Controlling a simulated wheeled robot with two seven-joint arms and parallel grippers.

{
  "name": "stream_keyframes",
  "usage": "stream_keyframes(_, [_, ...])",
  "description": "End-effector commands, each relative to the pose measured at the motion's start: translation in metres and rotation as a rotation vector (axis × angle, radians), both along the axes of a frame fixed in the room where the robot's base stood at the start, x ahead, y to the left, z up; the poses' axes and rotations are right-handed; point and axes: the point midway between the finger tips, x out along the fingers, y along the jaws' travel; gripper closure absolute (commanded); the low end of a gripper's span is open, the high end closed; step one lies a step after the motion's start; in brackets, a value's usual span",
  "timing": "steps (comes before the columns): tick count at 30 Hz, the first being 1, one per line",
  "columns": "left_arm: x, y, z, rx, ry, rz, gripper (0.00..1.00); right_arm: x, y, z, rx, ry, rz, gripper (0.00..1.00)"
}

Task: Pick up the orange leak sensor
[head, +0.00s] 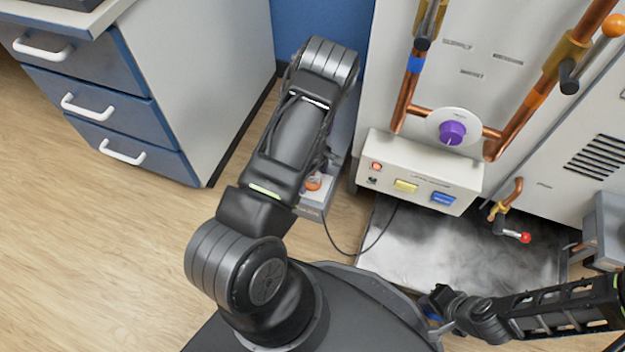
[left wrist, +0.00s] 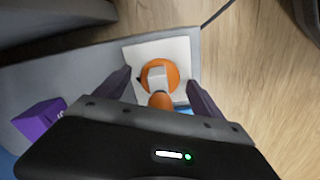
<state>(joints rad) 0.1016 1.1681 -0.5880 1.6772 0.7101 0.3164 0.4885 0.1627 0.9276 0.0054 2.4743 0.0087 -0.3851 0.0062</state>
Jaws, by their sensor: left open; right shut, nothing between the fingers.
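The orange leak sensor (left wrist: 158,75) is a round orange body with a pale grey block on top. It sits on a white square pad (left wrist: 137,53) on a grey surface. In the left wrist view my left gripper (left wrist: 160,80) is open, one finger on each side of the sensor. I cannot tell whether the fingers touch it. In the head view a bit of the sensor (head: 313,183) shows beside my left arm, which hides most of that gripper. My right gripper (head: 440,299) is small and dark at the lower right, shut and empty, away from the sensor.
A purple block (left wrist: 38,121) lies left of the pad. A control box (head: 420,172) with buttons and copper pipes stands right of the sensor. A cable (head: 362,251) runs between them. A drawer cabinet (head: 110,90) stands at the left; the wooden floor (head: 90,250) is clear.

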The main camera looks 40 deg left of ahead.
Motion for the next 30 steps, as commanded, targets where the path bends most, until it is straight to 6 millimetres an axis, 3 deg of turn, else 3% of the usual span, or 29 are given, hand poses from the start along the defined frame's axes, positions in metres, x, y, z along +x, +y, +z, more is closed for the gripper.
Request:
stream_keyframes(12, [-0.0001, -0.0003, 0.0004, -0.001, 0.0, -0.001, 0.21, 0.0, 0.0, 0.0002, 0.0, 0.0, 0.0, 1.0])
stream_keyframes(30, [-0.0001, -0.0003, 0.0004, 0.0, 0.0, -0.001, 0.7, -0.0001, 0.0, 0.0002, 0.0, 0.0, 0.0, 1.0])
